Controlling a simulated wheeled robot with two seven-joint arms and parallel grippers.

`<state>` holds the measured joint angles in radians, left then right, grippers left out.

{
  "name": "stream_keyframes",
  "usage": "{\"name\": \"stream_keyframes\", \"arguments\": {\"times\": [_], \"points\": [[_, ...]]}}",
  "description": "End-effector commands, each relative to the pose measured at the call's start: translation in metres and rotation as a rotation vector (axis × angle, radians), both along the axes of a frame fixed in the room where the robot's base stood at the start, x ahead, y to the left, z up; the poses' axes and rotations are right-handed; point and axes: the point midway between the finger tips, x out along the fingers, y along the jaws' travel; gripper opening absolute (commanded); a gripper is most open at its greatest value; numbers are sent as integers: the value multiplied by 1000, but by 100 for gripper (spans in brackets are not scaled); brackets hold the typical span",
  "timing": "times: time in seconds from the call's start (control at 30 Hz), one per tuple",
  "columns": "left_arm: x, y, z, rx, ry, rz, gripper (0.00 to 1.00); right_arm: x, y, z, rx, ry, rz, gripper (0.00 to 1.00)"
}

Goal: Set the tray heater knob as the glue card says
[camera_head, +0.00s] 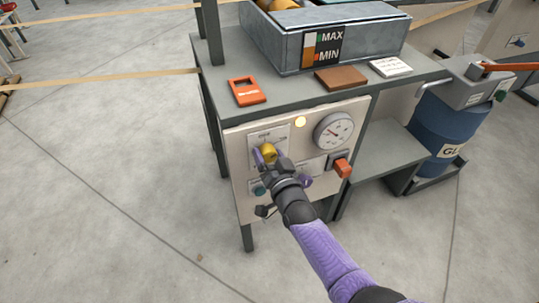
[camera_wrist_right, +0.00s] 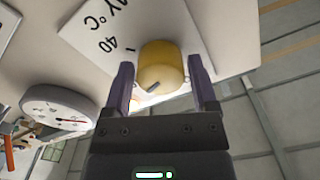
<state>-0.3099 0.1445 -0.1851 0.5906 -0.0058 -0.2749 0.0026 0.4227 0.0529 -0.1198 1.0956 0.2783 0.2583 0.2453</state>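The yellow heater knob (camera_head: 269,152) sits on a white plate (camera_head: 266,134) on the front panel. In the right wrist view the knob (camera_wrist_right: 161,66) has a dark pointer mark towards its lower left. The plate (camera_wrist_right: 97,28) reads "AY °C" and "40" beside a tick; other marks are hidden. My right gripper (camera_head: 270,155) has its purple fingers on either side of the knob. In the right wrist view the gripper (camera_wrist_right: 161,75) looks open, with a thin gap at each side. A white card (camera_head: 390,67) with print too small to read lies on the bench. My left gripper is out of view.
A round gauge (camera_head: 333,130), a lit lamp (camera_head: 300,121) and an orange-red switch (camera_head: 342,167) are close by on the panel. An orange device (camera_head: 246,91) and a brown block (camera_head: 341,77) lie on the bench before the metal tray (camera_head: 285,46). A blue drum (camera_head: 443,130) stands right.

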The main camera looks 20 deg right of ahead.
Motion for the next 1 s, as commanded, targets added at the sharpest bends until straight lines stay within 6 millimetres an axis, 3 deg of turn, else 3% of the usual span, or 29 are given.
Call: {"name": "stream_keyframes", "arguments": {"times": [0.1,0.4,0.8,1.0], "points": [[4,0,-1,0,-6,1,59,0,0,0,0,-1,0,95],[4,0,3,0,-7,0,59,-4,0,2,0,-2,0,95],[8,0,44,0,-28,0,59,-86,-3,5,0,-1,0,95],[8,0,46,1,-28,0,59,-100,-3,1,0,-2,0,95]]}}
